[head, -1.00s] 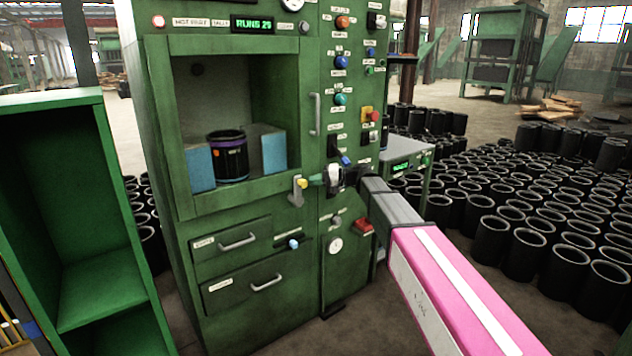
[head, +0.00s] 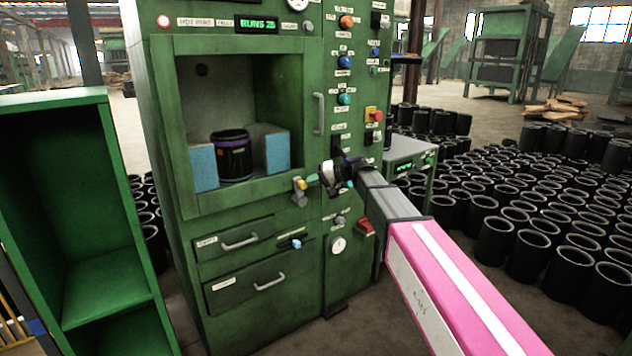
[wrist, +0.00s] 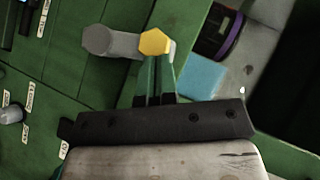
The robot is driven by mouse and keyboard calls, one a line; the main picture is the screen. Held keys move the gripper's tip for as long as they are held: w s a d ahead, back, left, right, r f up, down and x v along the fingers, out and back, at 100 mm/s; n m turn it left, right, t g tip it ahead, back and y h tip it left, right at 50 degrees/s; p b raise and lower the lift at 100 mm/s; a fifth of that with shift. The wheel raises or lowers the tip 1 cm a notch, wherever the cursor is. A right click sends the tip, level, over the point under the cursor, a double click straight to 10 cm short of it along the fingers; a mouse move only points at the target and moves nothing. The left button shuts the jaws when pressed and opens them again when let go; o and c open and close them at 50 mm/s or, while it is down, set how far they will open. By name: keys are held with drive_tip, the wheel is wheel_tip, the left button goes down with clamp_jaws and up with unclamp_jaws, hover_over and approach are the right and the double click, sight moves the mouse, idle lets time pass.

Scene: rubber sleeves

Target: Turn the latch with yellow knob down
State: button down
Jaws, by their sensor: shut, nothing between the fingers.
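The latch is a grey lever (head: 299,199) with a yellow knob (head: 301,184), on the green machine just below the right corner of the open chamber. In the head view the knob sits above the grey part. In the wrist view the six-sided yellow knob (wrist: 154,42) shows at the end of the grey lever (wrist: 108,41). My gripper (head: 314,179) is at the right of the knob, fingers pointing at it. In the wrist view its green fingers (wrist: 156,70) are together, empty, and end at the knob, which covers their tips. I cannot tell whether they touch.
The chamber holds a black sleeve (head: 232,155) between blue blocks (head: 270,150). A vertical door handle (head: 319,113), buttons and a red switch (head: 365,228) surround the latch. Drawers (head: 240,240) lie below. A green shelf (head: 105,270) stands at left, many black sleeves (head: 510,235) at right.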

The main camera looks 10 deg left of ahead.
sight(304, 183)
drive_tip(key=s+a+n+t+h, duration=0.1)
drive_tip(key=s+a+h, duration=0.1)
drive_tip(key=s, duration=0.1)
drive_tip(key=shift+a+n, duration=0.15)
drive_tip(key=shift+n, duration=0.25)
drive_tip(key=s+a+f+n+t+h, duration=0.4)
drive_tip(key=s+f+t+h, duration=0.1)
drive_tip(key=f+t+h, duration=0.1)
drive_tip(key=shift+s+a+f, duration=0.2)
drive_tip(key=shift+a+f, duration=0.2)
drive_tip(key=shift+f, duration=0.15)
idle(0.5)
drive_tip(key=a+r+v, duration=0.1)
drive_tip(key=a+v, duration=0.1)
drive_tip(key=v, duration=1)
drive_tip(key=shift+r, duration=0.65)
